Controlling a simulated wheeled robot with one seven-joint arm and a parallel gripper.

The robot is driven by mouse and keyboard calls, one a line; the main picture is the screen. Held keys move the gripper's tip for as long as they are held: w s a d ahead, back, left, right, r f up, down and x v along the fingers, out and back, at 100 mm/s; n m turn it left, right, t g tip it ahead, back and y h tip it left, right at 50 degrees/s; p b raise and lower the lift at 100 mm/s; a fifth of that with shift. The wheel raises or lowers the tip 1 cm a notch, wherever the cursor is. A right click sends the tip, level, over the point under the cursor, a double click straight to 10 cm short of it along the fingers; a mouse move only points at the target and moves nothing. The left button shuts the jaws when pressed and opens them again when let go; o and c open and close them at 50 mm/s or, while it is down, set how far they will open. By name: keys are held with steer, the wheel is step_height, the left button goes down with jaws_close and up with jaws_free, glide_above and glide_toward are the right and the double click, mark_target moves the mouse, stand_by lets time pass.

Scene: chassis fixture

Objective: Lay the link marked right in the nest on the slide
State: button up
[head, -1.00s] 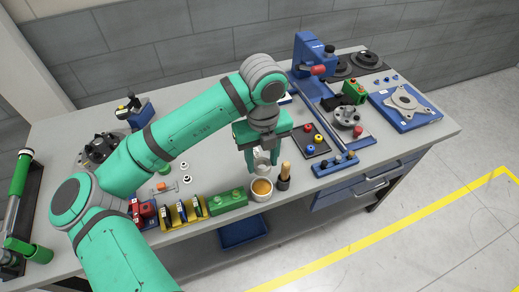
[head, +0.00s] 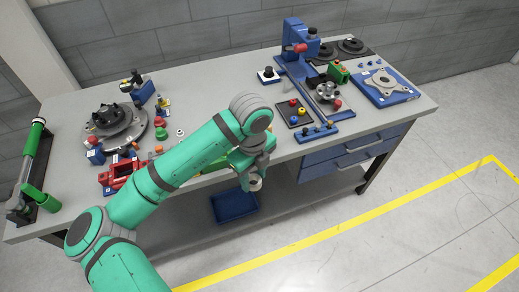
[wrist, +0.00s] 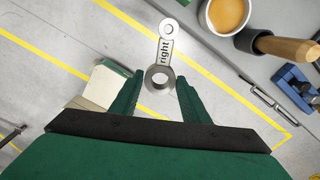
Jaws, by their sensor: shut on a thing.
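The link marked right (wrist: 164,52) is grey metal with a ring at each end and "right" printed along its bar. My gripper (wrist: 158,92) is shut on its larger ring, and the small end points away from me in the wrist view. In the head view my gripper (head: 256,180) hangs beyond the table's front edge, with a ring of the link (head: 256,185) showing below it. The blue slide rail (head: 300,73) runs forward from the blue press at the table's right half. A grey round fixture (head: 325,89) stands at it; I cannot make out the nest clearly.
A cup of orange stuff (wrist: 228,13) and a wooden-handled tool (wrist: 285,46) stand near the table edge. A black tray with coloured knobs (head: 294,113) and a blue block with knobs (head: 319,132) lie before the slide. A blue bin (head: 234,206) is below. Floor in front is clear.

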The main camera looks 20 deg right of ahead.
steer(key=a+f+n, duration=0.3)
steer(key=f+n, duration=0.7)
steer(key=f, duration=0.5)
steer(key=a+f+n, duration=0.4)
steer(key=f+n, duration=0.6)
steer(key=f, duration=0.6)
steer(key=a+f+n, duration=0.4)
steer(key=f+n, duration=0.6)
steer(key=f, duration=0.6)
steer(key=shift+s+a+n, duration=0.25)
steer(key=shift+n, duration=0.05)
